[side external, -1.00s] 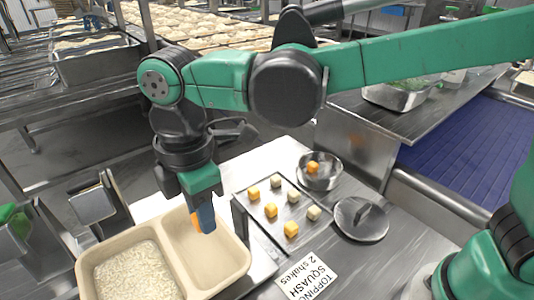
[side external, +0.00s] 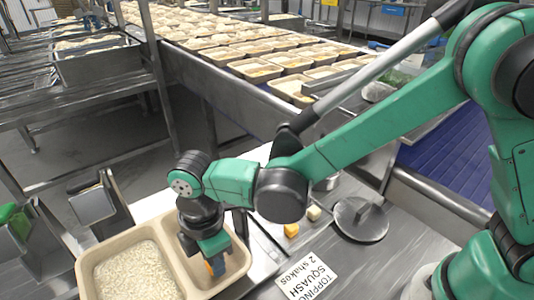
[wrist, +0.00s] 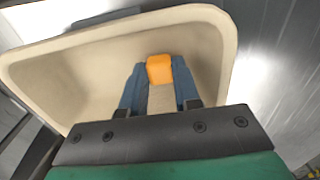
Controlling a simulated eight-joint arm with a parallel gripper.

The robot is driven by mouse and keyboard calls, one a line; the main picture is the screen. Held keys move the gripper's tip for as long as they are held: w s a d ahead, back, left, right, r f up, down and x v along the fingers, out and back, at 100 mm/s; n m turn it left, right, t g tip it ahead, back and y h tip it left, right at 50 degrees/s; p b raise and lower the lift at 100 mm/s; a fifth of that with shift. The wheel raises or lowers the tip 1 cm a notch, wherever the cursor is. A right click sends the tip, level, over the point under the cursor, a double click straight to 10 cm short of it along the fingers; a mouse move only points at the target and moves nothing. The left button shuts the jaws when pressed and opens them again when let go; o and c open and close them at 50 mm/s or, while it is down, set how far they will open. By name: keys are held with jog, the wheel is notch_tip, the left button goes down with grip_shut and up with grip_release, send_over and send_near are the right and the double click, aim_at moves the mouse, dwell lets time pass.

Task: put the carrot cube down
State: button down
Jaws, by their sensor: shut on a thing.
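The orange carrot cube (wrist: 159,69) is between the two blue fingertips of my gripper (wrist: 160,78) in the wrist view. My gripper is shut on it. In the side view my gripper (side external: 214,264) points down into the right compartment of the beige two-part tray (side external: 237,264), and a sliver of orange shows at its fingers. The left compartment holds white rice (side external: 138,272). The wrist view shows the bare compartment walls (wrist: 60,85) around the cube. I cannot tell whether the cube touches the compartment floor.
A label card (side external: 306,277) lies right of the tray. A round metal lid (side external: 361,220) stands beyond it. A yellow cube (side external: 291,230) and a pale cube (side external: 313,213) show; my arm hides the other cubes and most of the bowl. Filled trays (side external: 255,70) line the back.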

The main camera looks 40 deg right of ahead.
jog(key=shift+f, duration=0.15)
jog(key=c, duration=0.6)
grip_release()
jog(key=shift+c, duration=0.2)
notch_tip(320, 180, up, 12)
jog(key=s+d+m+t, duration=0.2)
jog(key=d+m+t, duration=0.5)
jog(key=d+m, duration=1.1)
jog(key=shift+d+f, duration=0.45)
jog(key=shift+d, duration=1.75)
jog(key=shift+s, duration=0.1)
